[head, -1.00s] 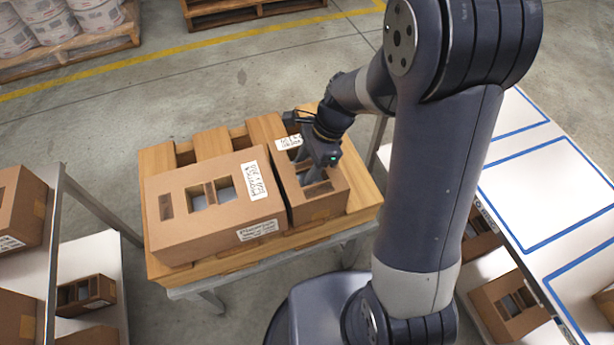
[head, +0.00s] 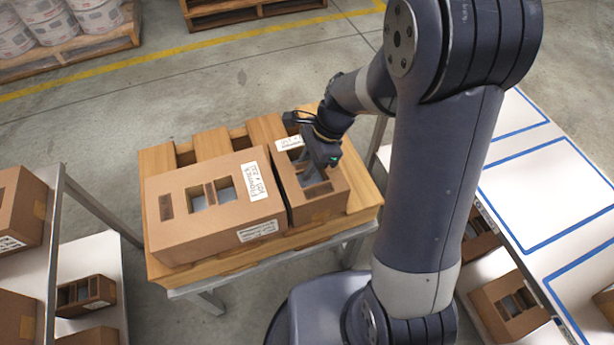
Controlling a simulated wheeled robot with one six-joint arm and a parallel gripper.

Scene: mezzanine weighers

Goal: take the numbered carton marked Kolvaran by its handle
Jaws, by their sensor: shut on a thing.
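Two brown cartons stand side by side on a slatted wooden pallet (head: 161,160) on a metal stand. The smaller right carton (head: 326,207) has cut-out openings on top with a strip between them, and a white label at its far end, too small to read. My gripper (head: 308,178) points down at its top and is shut on its handle strip; the fingertips are partly hidden. The larger left carton (head: 197,233) has openings on top and labels whose writing I cannot read surely. I cannot tell which carton is marked Kolvaran.
A shelf with cartons (head: 18,205) stands at the left. At the right is a white table (head: 545,190) with blue outlined areas and cartons (head: 508,303) below. The floor between is clear.

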